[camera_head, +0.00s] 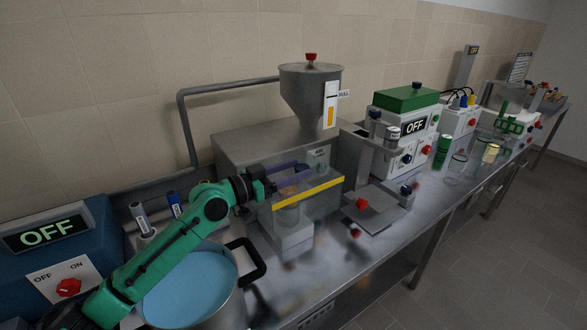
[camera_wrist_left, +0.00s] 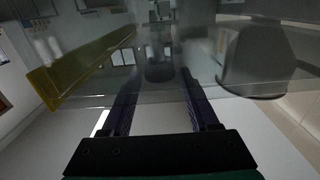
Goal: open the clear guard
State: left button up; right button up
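The clear guard (camera_head: 308,192) is a see-through panel with a yellow edge strip, on the front of the grey metal machine. Its yellow strip also shows at the left of the left wrist view (camera_wrist_left: 82,68), slanting upward. My left gripper (camera_head: 297,170) is at the guard, with its purple fingers just above the yellow strip in the head view. In the left wrist view the two fingers (camera_wrist_left: 162,95) stand apart with a gap between them, and nothing is clearly held. I cannot tell whether they touch the panel. My right gripper is not in view.
A hopper (camera_head: 310,92) with a red knob tops the machine. A blue-filled pot (camera_head: 190,290) stands below my left arm. A blue unit reading OFF (camera_head: 50,240) is at the left. A green-topped box (camera_head: 405,125) and several jars stand along the bench to the right.

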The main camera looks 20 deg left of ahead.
pick_arm(q)
grip_shut()
dwell(1.2)
